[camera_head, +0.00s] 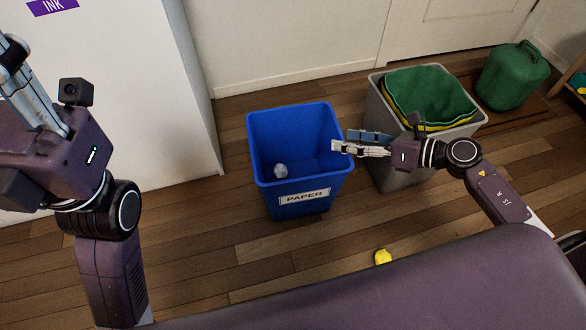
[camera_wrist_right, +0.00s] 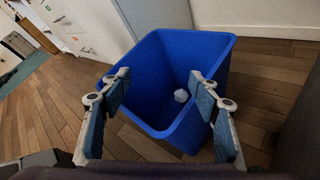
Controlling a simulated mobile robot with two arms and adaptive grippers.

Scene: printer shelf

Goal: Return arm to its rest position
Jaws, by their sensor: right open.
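My right gripper (camera_head: 352,142) is open and empty. In the head view its fingers point left at the right rim of the blue bin (camera_head: 303,196) labelled PAPER. In the right wrist view the two blue-padded fingers (camera_wrist_right: 158,84) stand apart, with the blue bin (camera_wrist_right: 165,50) between and beyond them. A white crumpled ball (camera_head: 280,171) lies inside the bin; it also shows in the right wrist view (camera_wrist_right: 181,96). My left gripper (camera_head: 28,85) is raised at the far left of the head view, only partly showing, so its opening is unclear.
A grey bin (camera_head: 400,172) with a green and yellow lining stands right of the blue bin, close to my right arm. A green jug (camera_head: 512,76) stands farther right. A yellow object (camera_head: 382,257) lies on the floor (camera_head: 215,250). A white cabinet (camera_head: 130,90) stands at left.

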